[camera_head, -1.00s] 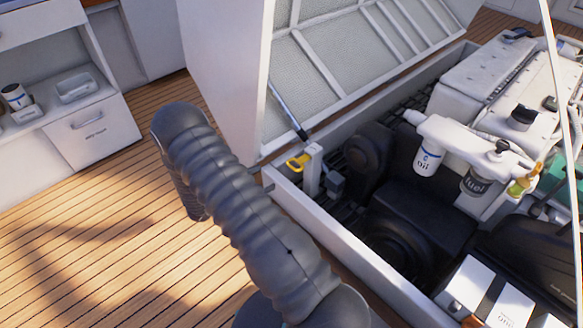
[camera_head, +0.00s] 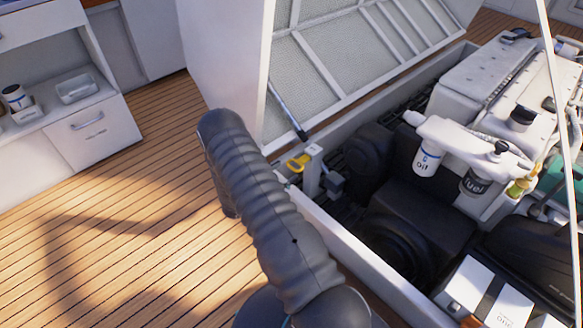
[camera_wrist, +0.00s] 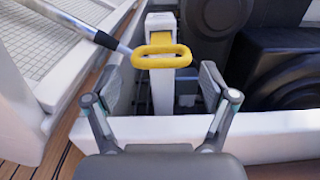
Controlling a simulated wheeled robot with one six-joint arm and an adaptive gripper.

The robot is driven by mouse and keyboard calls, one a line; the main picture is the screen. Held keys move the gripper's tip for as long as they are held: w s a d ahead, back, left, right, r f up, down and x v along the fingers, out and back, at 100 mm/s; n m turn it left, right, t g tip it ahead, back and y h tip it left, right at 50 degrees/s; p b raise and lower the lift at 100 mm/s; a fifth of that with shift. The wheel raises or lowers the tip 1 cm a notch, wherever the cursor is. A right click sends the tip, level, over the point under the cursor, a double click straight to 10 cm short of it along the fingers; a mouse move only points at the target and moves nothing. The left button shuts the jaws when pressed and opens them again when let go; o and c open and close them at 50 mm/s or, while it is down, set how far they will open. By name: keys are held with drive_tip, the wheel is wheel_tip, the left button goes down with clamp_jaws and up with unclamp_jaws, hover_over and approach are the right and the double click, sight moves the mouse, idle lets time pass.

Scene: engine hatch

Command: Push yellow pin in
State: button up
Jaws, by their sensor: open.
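The yellow pin (camera_head: 298,163) has a ring-shaped handle and sits at a white post (camera_head: 312,172) inside the corner of the engine hatch. In the wrist view the yellow pin (camera_wrist: 161,57) lies straight ahead, with its loop across the front of the white post (camera_wrist: 163,88). My gripper (camera_wrist: 162,85) is open and empty. Its two fingers stand left and right, below the loop in the picture, and I see no contact with it. In the head view my arm hides the gripper.
The white hatch rim (camera_head: 350,243) runs between my arm and the engine bay. A metal strut (camera_head: 287,110) rises to the raised hatch lid (camera_head: 330,60) close to the pin. The oil filter (camera_head: 427,160) and fuel filter (camera_head: 474,183) are farther right. Wooden deck (camera_head: 130,215) is clear at left.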

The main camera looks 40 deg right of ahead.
sight(292, 168)
drive_tip(key=shift+w+d, duration=0.15)
drive_tip(key=shift+d, duration=0.7)
drive_tip(key=shift+w+d, duration=0.1)
drive_tip(key=shift+d, duration=0.7)
